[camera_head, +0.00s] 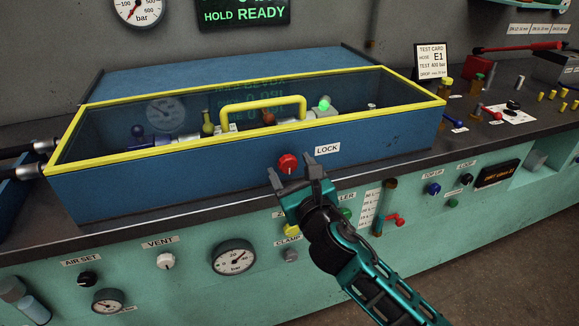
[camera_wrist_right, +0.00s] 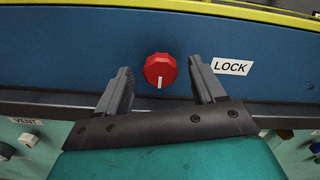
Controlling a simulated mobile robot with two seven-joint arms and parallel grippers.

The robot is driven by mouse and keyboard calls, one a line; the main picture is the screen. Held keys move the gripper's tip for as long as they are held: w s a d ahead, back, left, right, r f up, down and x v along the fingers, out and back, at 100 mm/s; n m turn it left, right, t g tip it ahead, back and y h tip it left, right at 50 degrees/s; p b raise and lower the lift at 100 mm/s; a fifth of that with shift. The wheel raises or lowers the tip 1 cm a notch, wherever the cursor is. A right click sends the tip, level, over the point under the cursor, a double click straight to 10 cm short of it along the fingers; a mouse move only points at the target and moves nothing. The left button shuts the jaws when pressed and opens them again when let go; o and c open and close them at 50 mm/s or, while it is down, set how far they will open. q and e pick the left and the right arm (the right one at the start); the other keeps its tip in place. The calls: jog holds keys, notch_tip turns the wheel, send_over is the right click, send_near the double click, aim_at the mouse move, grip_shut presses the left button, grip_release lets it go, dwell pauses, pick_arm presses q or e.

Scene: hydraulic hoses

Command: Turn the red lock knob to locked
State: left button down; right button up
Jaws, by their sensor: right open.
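The red lock knob (camera_head: 288,163) sits on the blue front wall of the test box, left of the white LOCK label (camera_head: 327,149). In the right wrist view the knob (camera_wrist_right: 160,69) shows a white mark pointing down, and the LOCK label (camera_wrist_right: 231,66) is to its right. My right gripper (camera_head: 295,176) is open in front of the knob. In the right wrist view its two fingers (camera_wrist_right: 162,88) stand left and right of the knob, and I see no contact. My left gripper is not in view.
The blue box has a closed clear lid with a yellow frame and yellow handle (camera_head: 263,107). A dark bench edge (camera_head: 200,220) runs below the box. The teal panel beneath carries a VENT knob (camera_head: 166,261), a gauge (camera_head: 234,257) and other controls. A test card (camera_head: 432,61) stands at the right.

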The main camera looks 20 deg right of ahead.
jog(key=shift+w, duration=0.9)
jog(key=shift+c, duration=0.2)
jog(key=c, duration=1)
